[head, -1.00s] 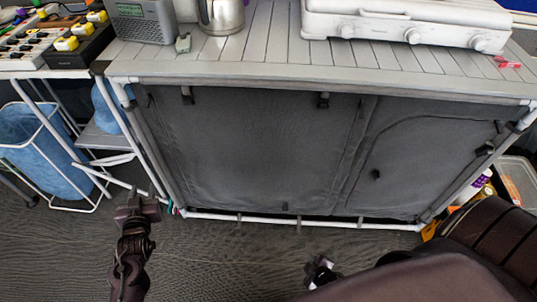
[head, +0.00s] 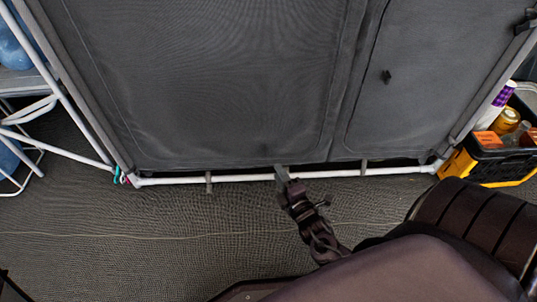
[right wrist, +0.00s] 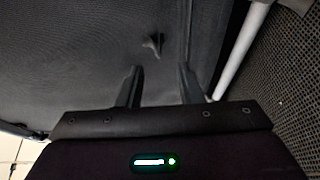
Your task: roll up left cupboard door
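The left cupboard door (head: 200,80) is a dark grey fabric panel, hanging down flat and closed. My right gripper (head: 283,175) is at its bottom edge, just at the white lower rail. In the right wrist view the gripper (right wrist: 162,85) is open, its two fingers apart with nothing between them. A small dark tab (right wrist: 155,43) on the fabric sits just beyond the fingertips, not touching them as far as I can tell. In the head view the gripper hides this spot. My left gripper is not in view; only a dark sliver shows at the lower left corner.
The right cupboard door (head: 430,90) hangs closed beside the left one. A white rail (head: 235,179) runs along the cupboard's bottom. A black and yellow crate (head: 495,160) with bottles stands at the right. A white tube frame (head: 60,145) stands at the left. The floor in front is clear.

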